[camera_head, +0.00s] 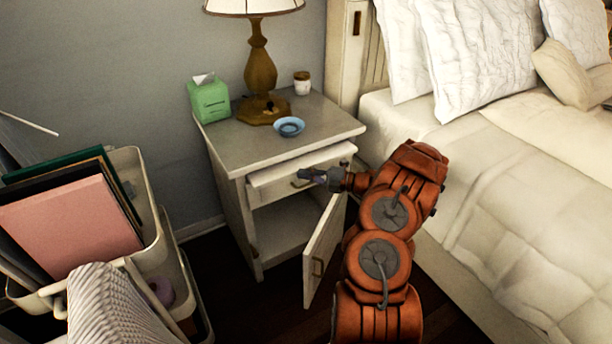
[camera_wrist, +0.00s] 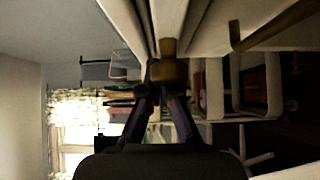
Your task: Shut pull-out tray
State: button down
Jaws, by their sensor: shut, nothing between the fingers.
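The pull-out tray is the white drawer (camera_head: 272,186) at the top of the nightstand, partly pulled out, with a small metal handle (camera_head: 302,183) on its front. My gripper (camera_head: 310,175) is at the drawer front beside the handle, its fingers shut and empty. Whether it touches the drawer cannot be told. In the wrist view my gripper (camera_wrist: 168,75) points at a brownish metal piece (camera_wrist: 168,47) close ahead, with pale panels around it. My orange arm hides the right part of the drawer front.
The nightstand's lower door (camera_head: 325,252) hangs open below my gripper. The bed (camera_head: 500,190) stands right; a cart (camera_head: 155,240) stands left.

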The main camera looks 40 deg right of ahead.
aim_at(297, 166)
jog(key=w+p, duration=0.1)
jog(key=w, duration=0.3)
jog(key=shift+w+d, duration=0.15)
jog(key=shift+w, duration=0.15)
jog(key=shift+w+d+r, duration=0.1)
jog(key=shift+w+r, duration=0.05)
jog(key=shift+w, duration=0.1)
jog(key=shift+w, duration=0.1)
jog(key=shift+p, duration=0.3)
jog(key=shift+s+a, duration=0.2)
jog(key=shift+s, duration=0.05)
jog(key=s+a+p+v, duration=0.1)
jog(key=a+v, duration=0.1)
jog(key=v, duration=1.1)
jog(key=shift+s, duration=0.4)
